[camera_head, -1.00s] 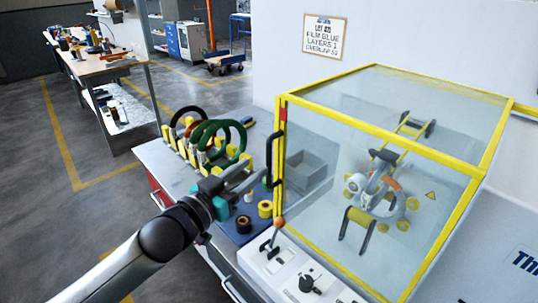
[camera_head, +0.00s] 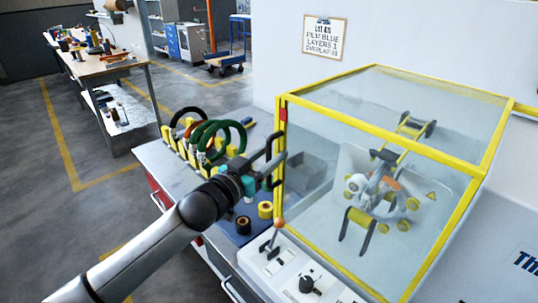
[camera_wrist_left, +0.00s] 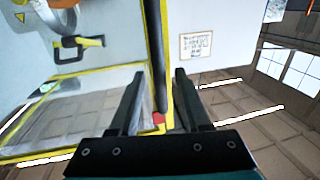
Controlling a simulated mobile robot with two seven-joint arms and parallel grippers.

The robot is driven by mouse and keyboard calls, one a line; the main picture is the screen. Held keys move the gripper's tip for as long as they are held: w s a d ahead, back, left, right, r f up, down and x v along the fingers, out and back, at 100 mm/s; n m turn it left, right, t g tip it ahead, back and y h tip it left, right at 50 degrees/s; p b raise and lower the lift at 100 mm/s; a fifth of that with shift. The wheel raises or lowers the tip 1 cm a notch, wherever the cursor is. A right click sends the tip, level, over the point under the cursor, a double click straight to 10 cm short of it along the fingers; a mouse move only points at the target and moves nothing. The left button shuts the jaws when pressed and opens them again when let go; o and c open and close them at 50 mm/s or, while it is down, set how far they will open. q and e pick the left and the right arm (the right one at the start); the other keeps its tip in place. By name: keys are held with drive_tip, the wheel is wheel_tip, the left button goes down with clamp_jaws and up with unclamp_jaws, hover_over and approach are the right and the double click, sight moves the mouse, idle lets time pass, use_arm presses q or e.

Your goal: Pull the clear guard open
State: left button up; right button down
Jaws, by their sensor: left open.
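The clear guard (camera_head: 350,150) is a box of see-through panels in a yellow frame over the wrapping machine, and it stands closed. Its black upright handle (camera_head: 269,172) is on the left front frame post, partly hidden by my left gripper (camera_head: 277,150). In the left wrist view the dark handle bar (camera_wrist_left: 157,45) runs between the two fingers of my left gripper (camera_wrist_left: 159,75), with a gap visible on each side. The gripper is open and at the handle. My right gripper is not in view.
Under the guard is a grey ring machine (camera_head: 375,195) with yellow rollers. A control panel (camera_head: 290,280) with a lever and knob lies below the guard. Coils (camera_head: 215,138) stand in a rack left of the guard, and tape rolls (camera_head: 265,210) lie on a blue mat.

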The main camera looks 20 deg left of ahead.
use_arm(q)
drive_tip(key=shift+c, duration=0.4)
clamp_jaws()
idle(0.9)
